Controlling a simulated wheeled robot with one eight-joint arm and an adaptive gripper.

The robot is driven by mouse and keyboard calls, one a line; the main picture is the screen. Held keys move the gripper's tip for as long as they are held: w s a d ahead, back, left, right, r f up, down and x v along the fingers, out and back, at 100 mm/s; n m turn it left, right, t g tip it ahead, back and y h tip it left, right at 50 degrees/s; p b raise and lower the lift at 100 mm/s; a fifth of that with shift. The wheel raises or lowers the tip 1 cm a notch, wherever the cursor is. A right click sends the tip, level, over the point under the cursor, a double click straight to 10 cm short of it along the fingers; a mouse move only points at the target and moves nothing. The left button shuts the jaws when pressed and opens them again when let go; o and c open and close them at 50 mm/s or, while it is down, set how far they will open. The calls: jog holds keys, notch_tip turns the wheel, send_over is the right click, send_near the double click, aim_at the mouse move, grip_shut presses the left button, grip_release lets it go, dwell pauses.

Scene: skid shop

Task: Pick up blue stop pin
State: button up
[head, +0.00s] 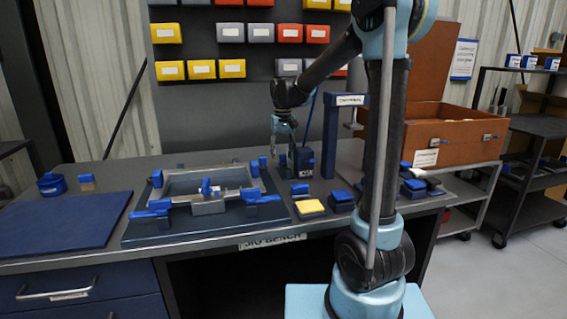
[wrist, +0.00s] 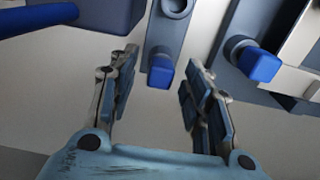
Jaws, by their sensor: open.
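A blue-capped pin (wrist: 160,72), which looks like the blue stop pin, shows in the wrist view at a narrow navy holder with a round hole. My gripper (wrist: 163,62) is open, its two padded fingers on either side of the cap in the picture. I cannot tell how far the pin lies beyond the fingertips, and no grip on it shows. In the head view my gripper (head: 282,142) points down over the back middle of the bench; the pin is too small there to single out.
A second blue knob (wrist: 260,66) sits close on the right. A navy body with a blue bar (wrist: 85,15) is at upper left. The jig fixture (head: 135,228) with blue clamps is left of my gripper. A navy post (head: 330,135) and brown crate (head: 465,128) stand to the right.

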grip_shut()
jog(key=shift+r, duration=0.15)
